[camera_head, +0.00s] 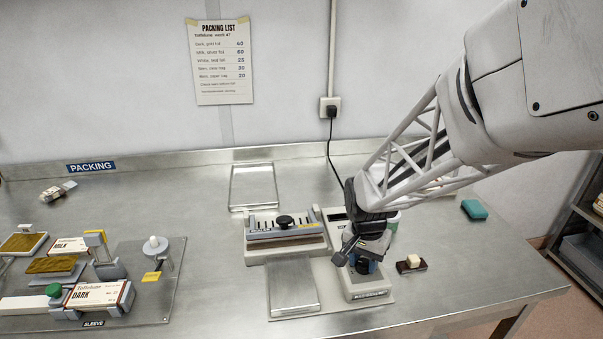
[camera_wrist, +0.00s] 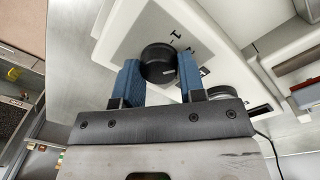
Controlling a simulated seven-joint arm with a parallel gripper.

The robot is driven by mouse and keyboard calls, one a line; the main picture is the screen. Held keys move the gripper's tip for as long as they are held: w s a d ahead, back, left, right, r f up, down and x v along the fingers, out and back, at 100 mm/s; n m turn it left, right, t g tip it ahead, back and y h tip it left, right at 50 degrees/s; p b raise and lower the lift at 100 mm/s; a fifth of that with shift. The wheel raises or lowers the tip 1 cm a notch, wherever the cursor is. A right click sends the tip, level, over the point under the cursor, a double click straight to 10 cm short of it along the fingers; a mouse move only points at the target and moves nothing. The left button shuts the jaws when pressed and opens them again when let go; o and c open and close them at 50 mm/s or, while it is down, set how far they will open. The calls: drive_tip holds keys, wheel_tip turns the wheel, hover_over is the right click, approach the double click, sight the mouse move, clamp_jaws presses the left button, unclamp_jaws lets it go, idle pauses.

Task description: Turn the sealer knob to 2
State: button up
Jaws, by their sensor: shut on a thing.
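The sealer's black round knob (camera_wrist: 158,56) sits on a pale control panel (camera_wrist: 130,22) in the wrist view. The blue fingers of my gripper (camera_wrist: 159,74) are shut on it, one on each side. Small dark marks are printed on the panel beside the knob, but I cannot read which one it points at. In the head view my gripper (camera_head: 362,262) reaches down over the control box (camera_head: 366,288), and the knob is mostly hidden by it. The sealer (camera_head: 285,232), with a black-knobbed bar, stands left of the box.
A flat metal plate (camera_head: 292,285) lies in front of the sealer, and a metal tray (camera_head: 254,187) lies behind it. A dark block with a pale top (camera_head: 411,263) and a teal sponge (camera_head: 474,209) are at right. A sleeve fixture with boxes (camera_head: 100,297) stands at left.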

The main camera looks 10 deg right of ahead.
sight(363, 262)
drive_tip(key=o, duration=0.9)
drive_tip(key=shift+o, duration=0.2)
drive_tip(key=shift+w+a+r, duration=0.1)
drive_tip(key=shift+r, duration=1.85)
drive_tip(key=shift+w+a+r, duration=0.1)
drive_tip(key=shift+r, duration=1.85)
drive_tip(key=shift+s, duration=0.1)
drive_tip(key=shift+s+a+r, duration=0.1)
drive_tip(key=shift+s+r, duration=0.25)
drive_tip(key=s+a+r+n+t, duration=0.1)
drive_tip(key=s+a+r+n, duration=0.1)
drive_tip(key=s, duration=0.6)
drive_tip(key=s+a+r+n+t, duration=0.2)
drive_tip(key=s+r+n, duration=0.3)
drive_tip(key=s+n, duration=0.1)
drive_tip(key=shift+s+r, duration=0.2)
drive_tip(key=shift+s, duration=0.7)
